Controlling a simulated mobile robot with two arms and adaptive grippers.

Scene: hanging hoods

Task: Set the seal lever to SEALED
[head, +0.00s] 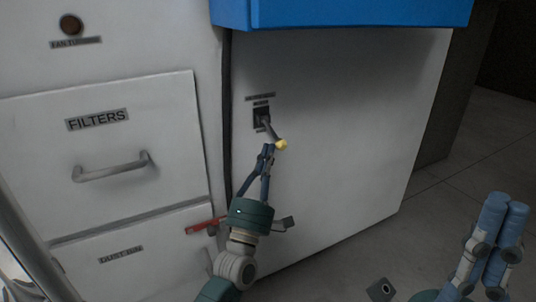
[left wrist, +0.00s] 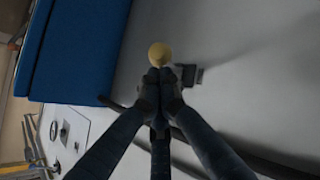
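The seal lever (head: 271,130) is a dark shaft with a yellow knob (head: 281,144), angled down and to the right from its dark slot on the white panel. Its small labels are too blurred to read. My left gripper (head: 269,147) is at the knob's left side, fingers drawn together. In the left wrist view the fingertips (left wrist: 158,76) meet just short of the yellow knob (left wrist: 160,54); I cannot tell whether they touch it. No lever part shows between them. My right gripper (head: 497,230) is at the lower right, away from the lever, only partly in view.
A blue hood edge (head: 345,12) overhangs the panel top. Left are a FILTERS drawer (head: 100,135) with a grey handle (head: 112,168), a DUST BIN front (head: 120,255) and a red piece (head: 205,225). Open floor (head: 480,140) lies to the right.

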